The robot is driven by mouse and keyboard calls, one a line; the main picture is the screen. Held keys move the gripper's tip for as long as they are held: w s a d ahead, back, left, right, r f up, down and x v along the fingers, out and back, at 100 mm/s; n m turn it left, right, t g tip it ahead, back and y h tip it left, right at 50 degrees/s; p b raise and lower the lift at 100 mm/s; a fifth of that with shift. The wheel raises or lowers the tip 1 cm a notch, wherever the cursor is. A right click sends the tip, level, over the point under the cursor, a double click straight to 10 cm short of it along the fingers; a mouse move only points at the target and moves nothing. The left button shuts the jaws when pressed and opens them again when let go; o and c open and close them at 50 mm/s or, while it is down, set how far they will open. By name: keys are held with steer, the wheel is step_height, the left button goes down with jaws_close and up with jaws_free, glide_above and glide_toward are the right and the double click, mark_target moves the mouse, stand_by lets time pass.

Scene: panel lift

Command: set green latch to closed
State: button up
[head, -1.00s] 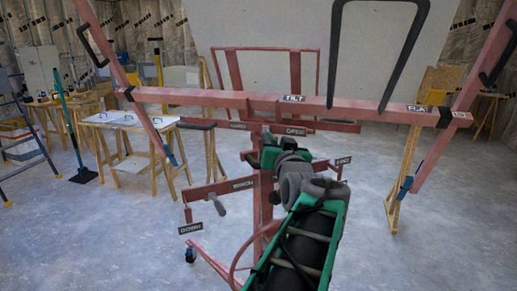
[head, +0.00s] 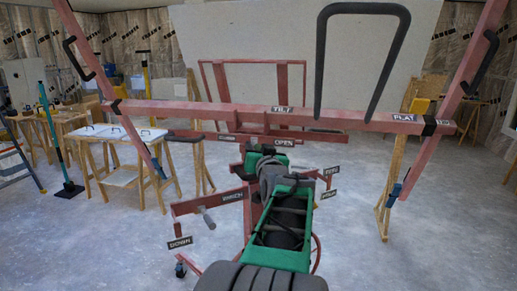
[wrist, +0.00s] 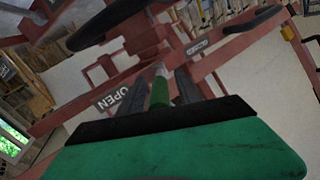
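The green latch (wrist: 159,92) shows in the wrist view as a short green handle with a pale end. It stands between the two dark fingers of my gripper (wrist: 164,82). The fingers are apart, one on each side of the handle; I cannot tell whether either touches it. A sign reading OPEN (wrist: 110,98) is just left of the fingers. In the head view my gripper (head: 258,150) is at the lift's mast, just below and left of the OPEN sign (head: 285,142). My arm hides the latch there.
The red panel lift (head: 230,112) fills the middle, with TILT and FLAT signs on its crossbar. A black hoop handle (head: 319,60) rises above it. A crank (head: 208,218) sticks out at lower left. A white-topped trestle table (head: 122,133) stands at left.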

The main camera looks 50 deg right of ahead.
jaws_close()
stand_by(1.2)
